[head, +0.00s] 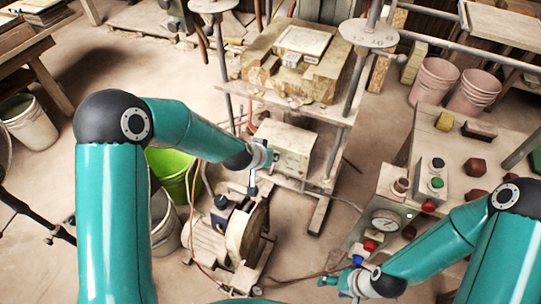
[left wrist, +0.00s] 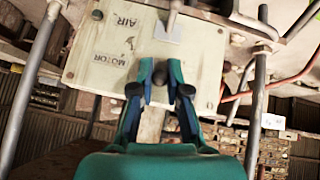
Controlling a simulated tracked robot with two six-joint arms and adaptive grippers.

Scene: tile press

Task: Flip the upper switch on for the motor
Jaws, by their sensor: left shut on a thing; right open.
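The pale control box (head: 292,150) is at the middle of the head view, under the press. In the left wrist view its face (left wrist: 90,75) carries the labels AIR and MOTOR, seen turned over. My left gripper (head: 272,158) is up against the box's left side. In the left wrist view its blue fingers (left wrist: 161,84) are closed around a small dark piece (left wrist: 160,76), level with the MOTOR label; it looks like the switch, mostly hidden by the fingers. Whether it is on or off cannot be seen. My right gripper (head: 338,282) is open and empty at the lower right.
The press (head: 296,88) stands on metal posts behind the box. A round wheel (head: 246,232) and green bucket (head: 172,165) are near the left arm. Hoses cross the floor.

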